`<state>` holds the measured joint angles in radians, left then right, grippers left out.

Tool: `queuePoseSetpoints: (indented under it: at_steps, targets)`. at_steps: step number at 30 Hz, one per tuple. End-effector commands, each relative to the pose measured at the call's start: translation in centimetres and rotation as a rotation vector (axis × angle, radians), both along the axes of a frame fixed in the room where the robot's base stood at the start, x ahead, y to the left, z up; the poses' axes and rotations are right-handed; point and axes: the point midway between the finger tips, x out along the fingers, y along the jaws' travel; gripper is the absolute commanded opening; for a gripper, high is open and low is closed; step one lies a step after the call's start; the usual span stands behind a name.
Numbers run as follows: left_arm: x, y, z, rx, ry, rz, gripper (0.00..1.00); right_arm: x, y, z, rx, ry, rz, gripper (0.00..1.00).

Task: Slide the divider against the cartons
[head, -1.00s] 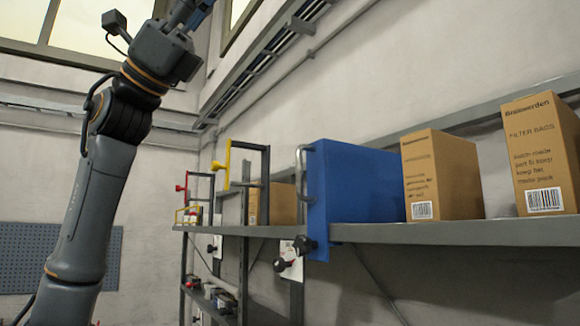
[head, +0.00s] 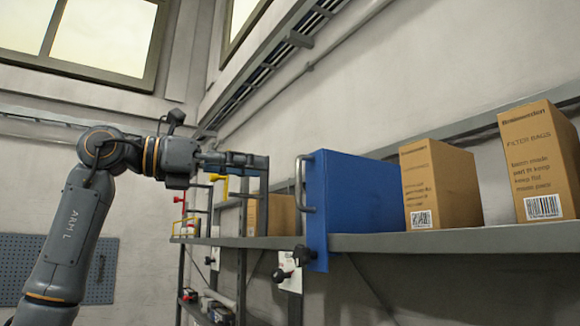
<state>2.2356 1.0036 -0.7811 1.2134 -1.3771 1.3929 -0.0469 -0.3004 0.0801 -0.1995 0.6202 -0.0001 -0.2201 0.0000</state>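The blue divider (head: 355,195) stands upright on the grey shelf, with a metal handle (head: 303,184) on its left face and a dark knob (head: 304,255) low at its front. Two brown cartons, one nearer the divider (head: 440,186) and one at the far right (head: 541,165), stand to its right. I cannot tell whether the divider touches the nearer carton. My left gripper (head: 250,163) points right, left of the handle and apart from it in the picture; its finger opening is not clear from this side. My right gripper is not in view.
The grey shelf (head: 470,240) runs along the wall. Left of the divider are another brown carton (head: 272,214), a yellow-handled frame and a red-knobbed frame, partly behind my gripper. A rail (head: 275,68) runs above. Small items sit on a lower shelf.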

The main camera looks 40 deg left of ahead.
Motion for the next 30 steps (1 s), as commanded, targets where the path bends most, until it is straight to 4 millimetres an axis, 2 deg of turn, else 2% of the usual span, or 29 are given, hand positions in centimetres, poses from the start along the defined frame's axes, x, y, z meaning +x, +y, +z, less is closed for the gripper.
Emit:
queuePoseSetpoints:
  at_steps: [3,10,15,24,26,29,30]
  targets:
    - [2.2,-1.6,0.2,0.003,0.001,-0.002,0.33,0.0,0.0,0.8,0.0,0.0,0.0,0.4]
    - [5.3,-3.7,0.2,0.002,-0.001,-0.002,0.33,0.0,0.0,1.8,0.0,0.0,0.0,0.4]
    - [6.3,-4.3,0.1,0.001,-0.003,-0.002,0.33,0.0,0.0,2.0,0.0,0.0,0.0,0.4]
    - [6.5,-4.4,0.1,0.001,-0.003,-0.001,0.33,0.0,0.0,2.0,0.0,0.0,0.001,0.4]
    - [6.5,-4.4,0.1,0.001,-0.003,-0.001,0.23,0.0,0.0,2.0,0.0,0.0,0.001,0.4]
    - [6.4,-4.4,0.1,0.001,-0.003,-0.001,0.03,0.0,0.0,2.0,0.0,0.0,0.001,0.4]
    - [6.4,-4.4,0.1,0.001,-0.003,-0.001,0.0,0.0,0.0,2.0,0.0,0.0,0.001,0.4]
